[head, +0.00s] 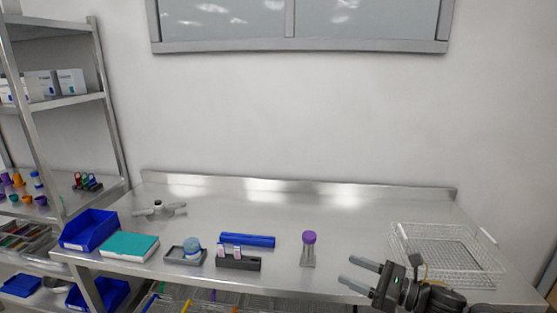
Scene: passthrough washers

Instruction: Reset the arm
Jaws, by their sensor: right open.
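My right gripper (356,275) comes in from the lower right, over the front edge of the steel table (340,215). Its two grey fingers point left and are spread apart, with nothing between them. It is to the right of a small clear holder with a purple-capped top (309,238) and in front of the wire basket. My left gripper is not in the head view.
A wire basket (400,244) stands at the right. The table's back middle is clear.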

